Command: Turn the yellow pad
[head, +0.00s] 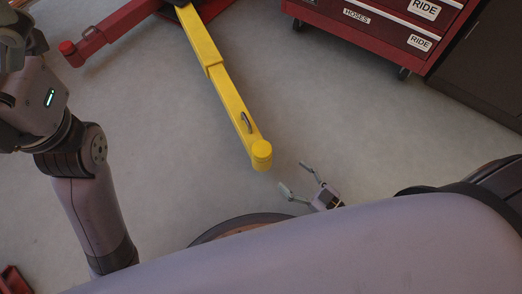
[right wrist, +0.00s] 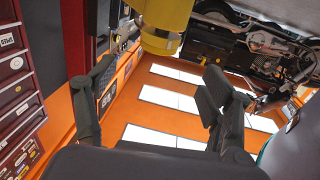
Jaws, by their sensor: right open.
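The yellow pad (head: 261,151) is a round cap at the near end of a yellow lift arm (head: 221,82) in the head view. My right gripper (head: 296,178) is open and empty, below and right of the pad, apart from it in the picture. In the right wrist view the pad (right wrist: 162,28) shows large at the top, above the space between the open fingers (right wrist: 160,75); I see no contact. My left arm shows at the left of the head view, but its gripper is out of the frame.
A red lift arm (head: 112,27) with a red pad (head: 70,50) lies at the upper left. A red wheeled tool cabinet (head: 375,25) stands at the upper right. A motorcycle (right wrist: 225,38) shows overhead in the right wrist view. Grey floor (head: 335,120) around the pad is clear.

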